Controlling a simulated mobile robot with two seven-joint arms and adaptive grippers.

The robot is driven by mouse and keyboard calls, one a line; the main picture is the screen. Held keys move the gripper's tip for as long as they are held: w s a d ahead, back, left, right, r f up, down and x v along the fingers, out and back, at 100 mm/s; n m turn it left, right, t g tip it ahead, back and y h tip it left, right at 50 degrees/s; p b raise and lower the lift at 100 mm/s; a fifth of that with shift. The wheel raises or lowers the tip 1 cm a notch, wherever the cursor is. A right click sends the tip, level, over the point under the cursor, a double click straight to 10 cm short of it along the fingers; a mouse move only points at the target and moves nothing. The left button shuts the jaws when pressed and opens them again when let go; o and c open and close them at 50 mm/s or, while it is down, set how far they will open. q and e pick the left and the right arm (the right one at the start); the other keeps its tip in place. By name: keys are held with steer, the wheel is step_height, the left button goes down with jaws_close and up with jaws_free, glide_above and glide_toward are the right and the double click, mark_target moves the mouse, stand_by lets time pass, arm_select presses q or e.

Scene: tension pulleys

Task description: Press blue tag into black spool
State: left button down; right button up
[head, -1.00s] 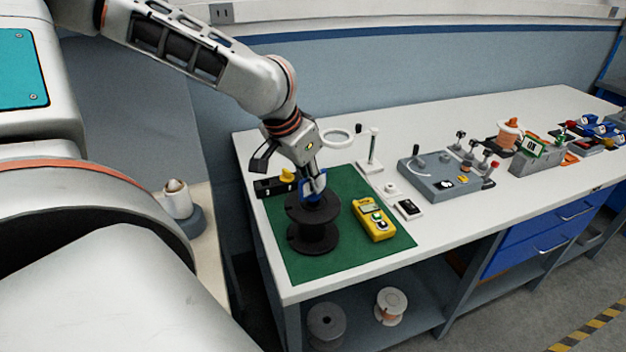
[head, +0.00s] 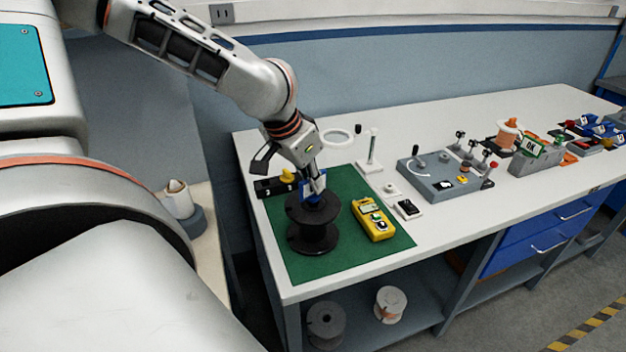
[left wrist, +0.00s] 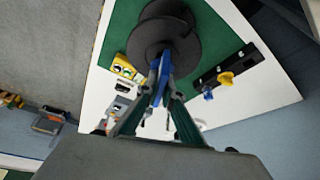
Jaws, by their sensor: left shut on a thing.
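The black spool (head: 313,236) stands upright on the green mat (head: 372,252) in the head view. It also shows at the top of the left wrist view (left wrist: 160,30). My left gripper (head: 313,186) is shut on the blue tag (head: 309,196) right over the top flange of the spool. In the left wrist view the tag (left wrist: 162,72) sits between the fingertips and overlaps the spool's flange. I cannot tell whether the tag is seated in the spool or only touching it. My right gripper does not show.
A yellow handheld meter (head: 374,219) lies on the mat right of the spool. A black holder with a yellow piece (head: 287,176) stands behind it. The shelf below holds two spools.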

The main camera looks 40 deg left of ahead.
arm_select(q)
steer(key=shift+f, duration=0.2)
stand_by(0.3)
steer(key=shift+f+b, duration=0.85)
steer(key=shift+f, duration=0.1)
steer(key=shift+s, duration=0.1)
steer(key=c, duration=2.1)
jaws_free()
steer(key=shift+f, duration=0.1)
steer(key=shift+c, duration=0.2)
steer(key=shift+s+r, duration=0.1)
steer(key=shift+r, duration=0.6)
steer(key=v, duration=1)
steer(key=shift+s+r, duration=0.2)
steer(key=shift+r, duration=0.1)
steer(key=shift+a, duration=0.1)
